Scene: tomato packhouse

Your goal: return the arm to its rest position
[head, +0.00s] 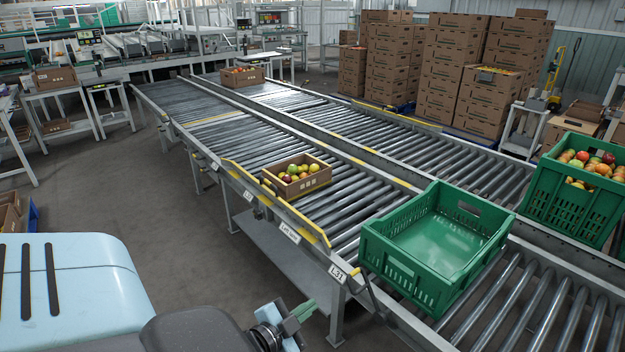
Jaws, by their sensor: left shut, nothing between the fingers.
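My left gripper (305,310) shows at the bottom of the head view, low beside the near side of the roller conveyor. Its fingers are shut and hold nothing. The arm behind it comes in from the lower left, and its dark links hide part of the floor. The gripper looks apart from the conveyor frame and the crates. My right gripper is not in view.
An empty green crate (385,262) sits on the near roller conveyor (345,213). A cardboard box of tomatoes (297,186) stands farther along. A filled green crate (565,205) is at right. Stacked cartons (450,85) stand behind. Grey floor (165,205) at left is clear.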

